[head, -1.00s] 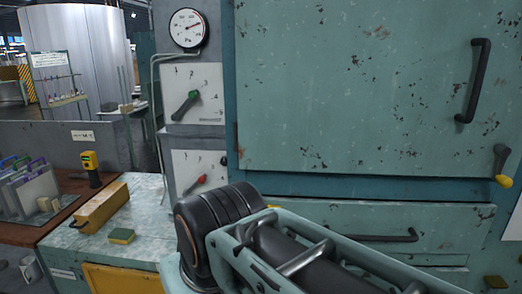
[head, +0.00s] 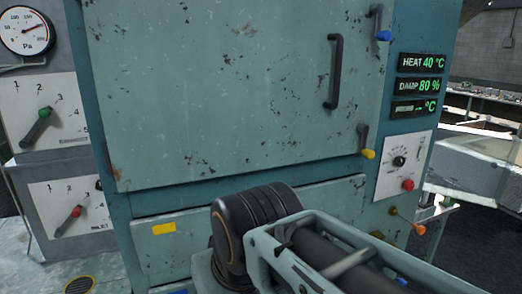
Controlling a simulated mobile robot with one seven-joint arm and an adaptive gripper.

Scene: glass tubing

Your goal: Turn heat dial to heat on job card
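A small black round dial (head: 399,161) sits on a white panel (head: 390,185) at the right of the teal cabinet's front. A red knob (head: 407,184) is below it on the same panel. I cannot read the dial's marks or tell for sure that it is the heat dial. Above it, a readout (head: 422,62) says HEAT 40 °C, with a DAMP 80 % readout (head: 418,87) under it. A third readout (head: 415,108) shows a dash and °C. I cannot make out a job card. My arm crosses the bottom middle; its gripper is out of view.
The teal cabinet door (head: 230,90) has a black handle (head: 335,72), a blue-tipped lever (head: 379,22) and a yellow-tipped lever (head: 364,141). At left are a Pa gauge (head: 24,30), a green-handled selector (head: 36,127) and a red-handled selector (head: 68,220). Dark floor lies at right.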

